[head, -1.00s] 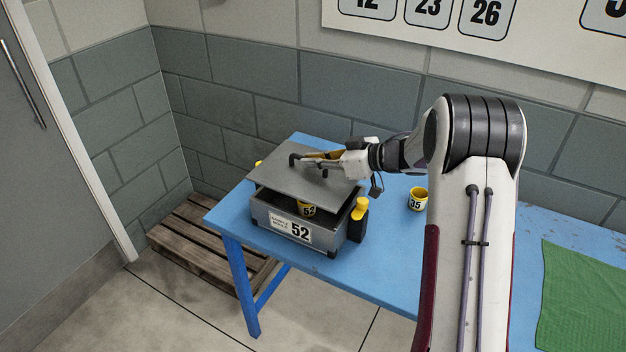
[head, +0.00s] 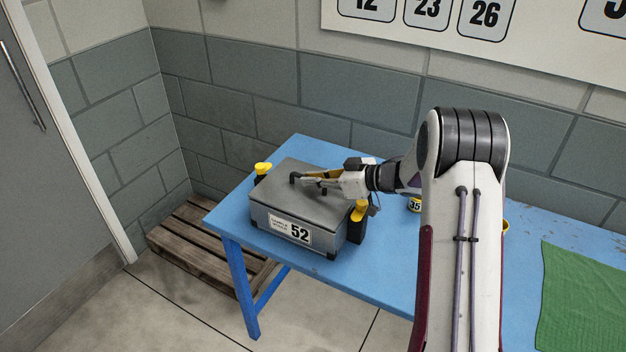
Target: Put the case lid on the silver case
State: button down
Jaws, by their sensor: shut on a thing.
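The grey case lid (head: 290,200) lies over the top of the silver case (head: 268,222), level and lined up with its rim as far as I can see. The case stands on the blue table and bears a white label with the number 52. My gripper (head: 308,181) is shut on the lid's dark handle (head: 296,178) at the top of the lid. The inside of the case is hidden under the lid. Yellow-topped black latches show at the case's left (head: 262,170) and right (head: 358,215) sides.
The blue table (head: 390,270) has bare room in front of and right of the case. A green cloth (head: 585,300) lies at the right. A wooden pallet (head: 200,240) is on the floor at left.

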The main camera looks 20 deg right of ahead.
jog(key=shift+f, duration=0.35)
dwell(0.3)
jog(key=c, duration=2.1)
grip_release()
jog(key=shift+c, duration=0.2)
jog(key=shift+r, duration=0.3)
jog(key=v, duration=1.2)
jog(key=shift+f, duration=0.15)
